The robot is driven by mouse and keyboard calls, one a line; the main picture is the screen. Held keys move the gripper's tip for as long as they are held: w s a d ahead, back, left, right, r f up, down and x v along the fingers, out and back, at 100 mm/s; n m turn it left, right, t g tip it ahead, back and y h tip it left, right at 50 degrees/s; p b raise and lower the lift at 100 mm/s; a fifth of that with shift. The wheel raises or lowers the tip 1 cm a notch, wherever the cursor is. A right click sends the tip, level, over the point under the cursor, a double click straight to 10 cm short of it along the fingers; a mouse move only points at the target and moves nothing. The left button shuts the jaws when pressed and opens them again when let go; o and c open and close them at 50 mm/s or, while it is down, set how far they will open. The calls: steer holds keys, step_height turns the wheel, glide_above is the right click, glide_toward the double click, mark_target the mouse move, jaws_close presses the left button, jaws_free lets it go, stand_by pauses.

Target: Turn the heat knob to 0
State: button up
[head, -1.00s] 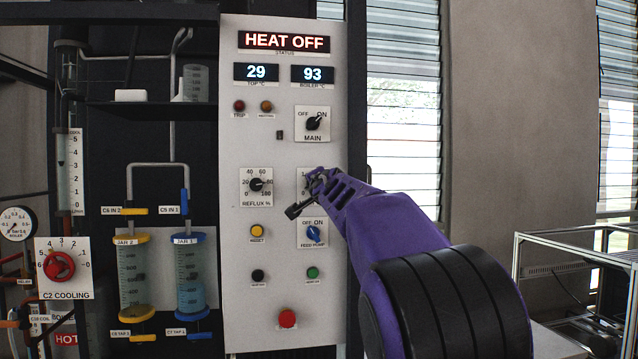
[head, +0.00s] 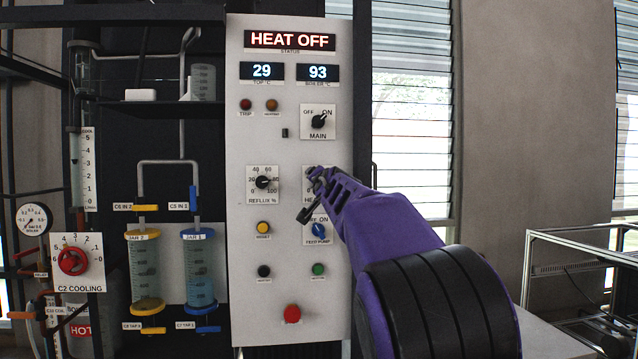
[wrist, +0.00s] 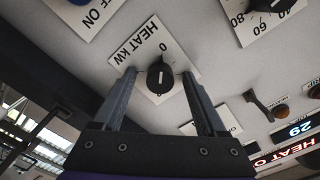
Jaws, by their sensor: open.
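The heat knob (wrist: 160,78) is a round black knob with a white mark, on a white plate (wrist: 152,50) lettered HEAT kW, upside down in the wrist view. The white mark runs roughly up and down in that picture; I cannot tell which end points. My gripper (wrist: 158,74) is open, with one finger on each side of the knob. I cannot tell whether either finger touches it. In the head view, my gripper (head: 314,195) covers the knob, and only the edge of its plate (head: 307,184) shows.
The status display (head: 290,40) reads HEAT OFF. The main switch (head: 318,121) is above, the feed pump knob (head: 318,231) below and the reflux knob (head: 263,183) to the left. Lower are a red button (head: 292,314) and smaller buttons. Two liquid-filled jars (head: 199,270) stand left of the panel.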

steer(key=shift+s, duration=0.15)
steer(key=s+d+b, duration=0.1)
steer(key=s, duration=0.5)
steer(key=shift+s, duration=0.35)
steer(key=shift+d, duration=0.1)
